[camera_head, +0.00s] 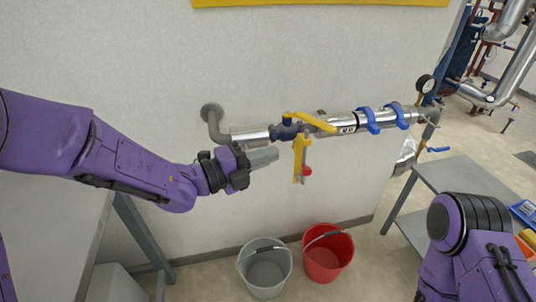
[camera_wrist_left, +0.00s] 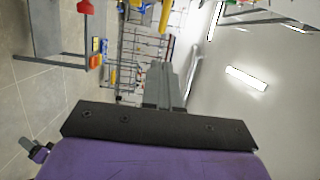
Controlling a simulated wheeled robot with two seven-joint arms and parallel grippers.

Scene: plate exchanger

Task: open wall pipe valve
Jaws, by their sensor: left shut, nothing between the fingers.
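A silver pipe (camera_head: 250,134) runs along the wall, with a dark blue valve body (camera_head: 285,131) on it. A yellow lever (camera_head: 317,122) lies slanting along the pipe to the right of the valve. A second yellow piece (camera_head: 299,155) hangs below the pipe, with a red knob (camera_head: 307,171) near its lower end. My left gripper (camera_head: 277,154) is shut and empty. Its tips appear just below and left of the valve, left of the hanging piece; I cannot tell the gap in depth. The shut fingers also show in the left wrist view (camera_wrist_left: 163,82). My right gripper is out of view.
A grey bucket (camera_head: 264,282) and a red bucket (camera_head: 328,255) stand on the floor below. A grey table (camera_head: 460,175) stands at right, near my right arm.

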